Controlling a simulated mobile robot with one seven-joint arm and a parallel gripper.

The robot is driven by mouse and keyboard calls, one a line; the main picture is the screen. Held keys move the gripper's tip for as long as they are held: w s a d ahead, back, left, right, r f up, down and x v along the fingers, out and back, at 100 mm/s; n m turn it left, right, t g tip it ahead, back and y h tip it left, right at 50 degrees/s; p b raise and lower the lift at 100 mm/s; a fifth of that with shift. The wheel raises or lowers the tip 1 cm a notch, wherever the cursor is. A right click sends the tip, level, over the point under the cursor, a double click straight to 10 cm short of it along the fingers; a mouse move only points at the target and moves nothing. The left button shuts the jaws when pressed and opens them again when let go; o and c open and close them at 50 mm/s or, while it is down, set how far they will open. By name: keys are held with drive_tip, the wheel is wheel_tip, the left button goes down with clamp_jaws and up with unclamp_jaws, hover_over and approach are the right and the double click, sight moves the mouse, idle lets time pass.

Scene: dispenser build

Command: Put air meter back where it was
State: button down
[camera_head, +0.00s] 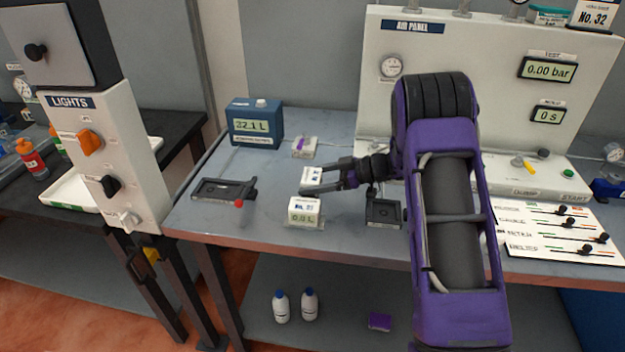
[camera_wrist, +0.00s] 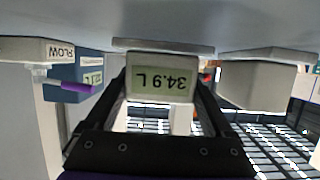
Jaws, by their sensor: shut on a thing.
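What I take for the air meter is a small white box (camera_head: 312,176) with a label on top, too small to read. In the wrist view its display (camera_wrist: 160,82) reads 34.9 L, upside down. My gripper (camera_head: 305,184) reaches in from the right and is shut on it, with a finger on each side. In the wrist view a thin pale plate lies directly under the box. I cannot tell whether the box rests on it or is just above.
A FLOW box (camera_wrist: 44,50) with a purple lever and a blue display unit (camera_head: 255,124) are behind. A dark tray (camera_head: 222,190) lies left, a dark square holder (camera_head: 383,213) right. The AIR PANEL (camera_head: 450,50) rises behind.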

drive_tip(key=shift+s+f, duration=0.2)
drive_tip(key=shift+f, duration=0.35)
unclamp_jaws()
drive_tip(key=shift+f, duration=0.15)
drive_tip(key=shift+w+d+r, duration=0.1)
drive_tip(key=shift+r, duration=0.5)
drive_tip(key=v, duration=1.2)
drive_tip(key=shift+w+r, duration=0.1)
drive_tip(key=shift+r, duration=0.1)
